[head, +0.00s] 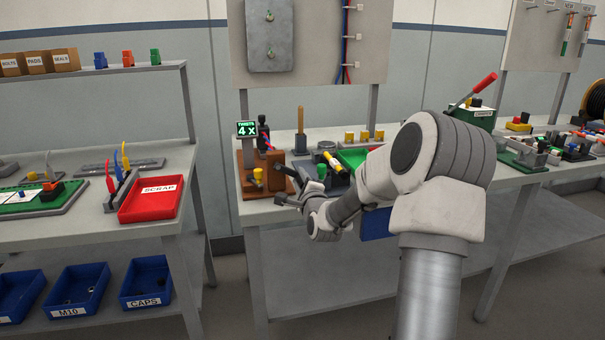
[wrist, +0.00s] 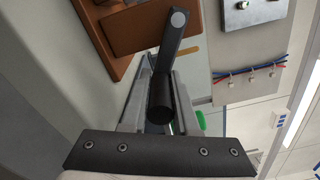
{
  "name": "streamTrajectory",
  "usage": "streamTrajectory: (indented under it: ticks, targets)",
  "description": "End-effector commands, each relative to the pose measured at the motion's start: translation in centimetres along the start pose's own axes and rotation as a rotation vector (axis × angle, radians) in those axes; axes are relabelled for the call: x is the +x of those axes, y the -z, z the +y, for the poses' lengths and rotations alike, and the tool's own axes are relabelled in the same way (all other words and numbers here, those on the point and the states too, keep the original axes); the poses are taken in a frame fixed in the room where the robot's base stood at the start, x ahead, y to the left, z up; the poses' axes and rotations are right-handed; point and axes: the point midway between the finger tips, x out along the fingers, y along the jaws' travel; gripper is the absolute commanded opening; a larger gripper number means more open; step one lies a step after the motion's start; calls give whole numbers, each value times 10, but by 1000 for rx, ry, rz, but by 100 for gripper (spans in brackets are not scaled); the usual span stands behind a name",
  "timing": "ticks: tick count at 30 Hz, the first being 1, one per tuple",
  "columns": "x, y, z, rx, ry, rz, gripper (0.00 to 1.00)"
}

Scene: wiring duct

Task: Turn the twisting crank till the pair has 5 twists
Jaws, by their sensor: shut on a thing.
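The twisting crank has a dark arm (wrist: 170,45) with a round pale pivot end and a black cylindrical handle (wrist: 160,110). My gripper (wrist: 160,92) has its two grey fingers on either side of that handle and is shut on it. In the head view my gripper (head: 284,200) is at the front edge of the middle bench, beside the brown twisting fixture (head: 248,188). A small display (head: 246,129) above the fixture reads "TWISTS 4 X" in green. The wire pair cannot be made out clearly.
A grey-and-white panel (head: 310,70) with red and blue wires stands behind. A red scrap bin (head: 152,198) is on the left bench, across a gap.

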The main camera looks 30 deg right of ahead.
Motion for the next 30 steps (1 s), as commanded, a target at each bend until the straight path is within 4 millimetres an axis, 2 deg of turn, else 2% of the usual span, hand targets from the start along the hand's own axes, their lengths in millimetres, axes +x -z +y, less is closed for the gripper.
streamTrajectory:
  ticks: [3,15,30]
  targets:
    - [-1,2,12,106,-11,7,0]
    - [-1,-8,29,380,-11,6,0]
    - [-1,-14,34,475,-12,1,0]
